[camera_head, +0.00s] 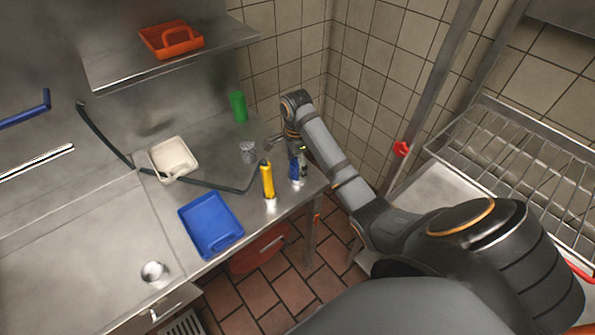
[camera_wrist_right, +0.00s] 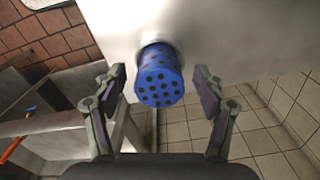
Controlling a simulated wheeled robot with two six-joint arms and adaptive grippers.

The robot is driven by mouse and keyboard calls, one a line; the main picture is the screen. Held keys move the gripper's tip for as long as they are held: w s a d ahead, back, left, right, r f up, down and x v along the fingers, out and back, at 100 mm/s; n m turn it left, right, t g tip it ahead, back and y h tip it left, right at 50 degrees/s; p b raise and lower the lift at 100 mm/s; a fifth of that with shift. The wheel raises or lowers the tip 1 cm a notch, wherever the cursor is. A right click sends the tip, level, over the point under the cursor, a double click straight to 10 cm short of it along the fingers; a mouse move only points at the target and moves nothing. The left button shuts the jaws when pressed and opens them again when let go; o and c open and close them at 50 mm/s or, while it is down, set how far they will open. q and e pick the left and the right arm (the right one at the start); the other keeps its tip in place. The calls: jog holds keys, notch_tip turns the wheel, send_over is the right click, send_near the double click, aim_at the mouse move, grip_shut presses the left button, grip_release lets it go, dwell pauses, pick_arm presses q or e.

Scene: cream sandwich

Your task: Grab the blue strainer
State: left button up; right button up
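The blue strainer (camera_wrist_right: 160,82) is a round blue cup with dark holes, near the edge of the metal counter in the right wrist view. In the head view the blue strainer (camera_head: 294,170) shows only partly, beside my right gripper at the counter's right end. My right gripper (camera_wrist_right: 160,88) is open, with one finger on each side of the strainer; both fingers look apart from it. In the head view the right gripper (camera_head: 299,150) is small and its fingers are hard to make out. My left gripper is not in view.
A yellow bottle (camera_head: 267,179) stands just left of the strainer, with a clear glass (camera_head: 248,152) and a green bottle (camera_head: 238,106) behind. A blue tray (camera_head: 211,224) and a white container (camera_head: 173,159) lie further left. A wire rack (camera_head: 520,175) is at the right.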

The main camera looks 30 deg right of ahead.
jog(key=c, duration=1.2)
jog(key=shift+o, duration=0.2)
jog(key=shift+r, duration=0.1)
